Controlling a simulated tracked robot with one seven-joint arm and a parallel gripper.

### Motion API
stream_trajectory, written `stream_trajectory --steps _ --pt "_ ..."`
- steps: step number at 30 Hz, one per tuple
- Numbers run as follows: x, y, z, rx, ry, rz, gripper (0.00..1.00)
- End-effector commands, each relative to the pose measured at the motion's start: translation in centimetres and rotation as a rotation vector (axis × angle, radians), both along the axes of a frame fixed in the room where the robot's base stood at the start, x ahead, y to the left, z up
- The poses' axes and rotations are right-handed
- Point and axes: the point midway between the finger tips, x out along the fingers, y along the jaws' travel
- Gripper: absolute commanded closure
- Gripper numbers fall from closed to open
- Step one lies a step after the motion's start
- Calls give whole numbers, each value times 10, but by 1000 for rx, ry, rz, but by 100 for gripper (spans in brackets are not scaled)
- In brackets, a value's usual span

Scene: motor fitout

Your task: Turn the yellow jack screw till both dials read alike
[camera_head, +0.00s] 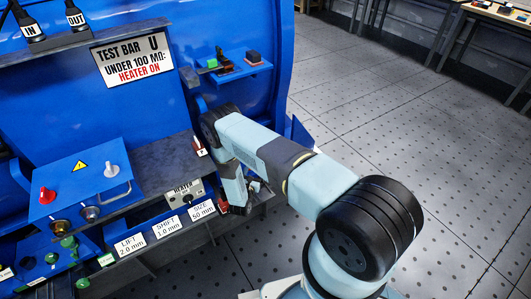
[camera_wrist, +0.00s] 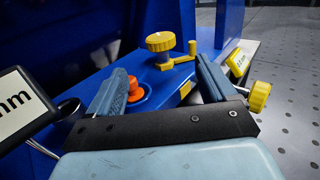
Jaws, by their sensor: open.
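In the wrist view my gripper (camera_wrist: 161,65) is open and empty, with a finger on each side. Beyond the fingertips a yellow knob (camera_wrist: 160,41) stands on a blue ledge, with a yellow crank-like piece (camera_wrist: 178,57) beside it. A second yellow knob (camera_wrist: 259,96), on a short metal shaft, is outside the right finger. I cannot tell which yellow part is the jack screw. In the head view the end of my arm is low at the bench's right end, and its fingers cannot be made out. I see no dial that I can identify or read.
An orange knob (camera_wrist: 135,90) is close beside the left finger. A sign ending in "mm" (camera_wrist: 15,103) is at far left. In the head view a blue panel (camera_head: 85,178) and size labels (camera_head: 202,210) line the bench. Open floor (camera_head: 400,130) lies right.

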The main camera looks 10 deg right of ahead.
Motion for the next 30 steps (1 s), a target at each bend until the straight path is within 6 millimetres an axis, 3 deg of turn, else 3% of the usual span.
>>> stream_trajectory --steps 5,21,30 --pt "14 -7 0 3 -3 3 16" --pt "92 -54 0 3 -3 1 16" --pt "116 -67 0 2 -1 3 16"
